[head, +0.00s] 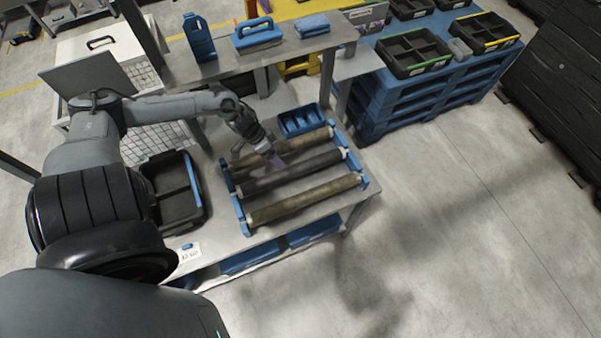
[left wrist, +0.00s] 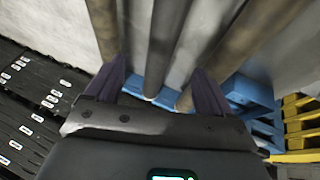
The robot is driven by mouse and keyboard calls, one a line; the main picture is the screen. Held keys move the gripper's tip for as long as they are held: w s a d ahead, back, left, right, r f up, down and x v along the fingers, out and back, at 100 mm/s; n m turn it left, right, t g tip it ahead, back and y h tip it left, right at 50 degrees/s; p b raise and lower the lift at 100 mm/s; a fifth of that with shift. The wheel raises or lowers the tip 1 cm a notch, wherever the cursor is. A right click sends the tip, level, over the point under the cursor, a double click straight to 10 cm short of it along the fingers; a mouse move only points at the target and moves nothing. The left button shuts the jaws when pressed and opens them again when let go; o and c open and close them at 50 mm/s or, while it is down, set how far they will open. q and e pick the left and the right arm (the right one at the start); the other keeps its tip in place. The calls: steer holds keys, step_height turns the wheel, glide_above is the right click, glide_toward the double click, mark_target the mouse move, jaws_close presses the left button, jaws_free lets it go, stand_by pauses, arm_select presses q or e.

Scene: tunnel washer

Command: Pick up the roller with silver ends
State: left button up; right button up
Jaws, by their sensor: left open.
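Three long rollers lie side by side in a blue rack (head: 244,218) on a metal table: a brown far roller (head: 312,143), a dark grey middle roller (head: 290,172) and a brown near roller (head: 305,200). Light tips show on their ends, but I cannot tell for sure which roller has silver ends. My left gripper (head: 278,162) is above the rack, over the far and middle rollers. In the left wrist view its purple fingers (left wrist: 160,76) are apart, with the dark roller (left wrist: 166,40) showing between them. No roller looks held. My right gripper is not in view.
A black bin (head: 205,200) stands left of the rack and a small blue tray (head: 300,121) behind it. A raised shelf (head: 280,50) holds blue tools. Blue pallets (head: 410,95) with black crates stand at the back right.

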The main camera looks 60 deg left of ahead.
mark_target(289, 168)
arm_select(q)
steer(key=b+x, duration=0.1)
steer(key=x, duration=0.4)
steer(key=shift+w+d+f, duration=0.15)
steer(key=shift+f, duration=0.2)
steer(key=shift+a+b+x, duration=0.15)
steer(key=shift+b+x, duration=0.25)
steer(key=shift+x, duration=0.9)
steer(key=shift+a+b+x, duration=0.1)
steer(key=shift+b+x, duration=0.25)
steer(key=shift+x, duration=0.9)
steer(key=shift+w, duration=0.1)
steer(key=shift+c, duration=0.3)
jaws_close()
steer(key=shift+w, duration=0.1)
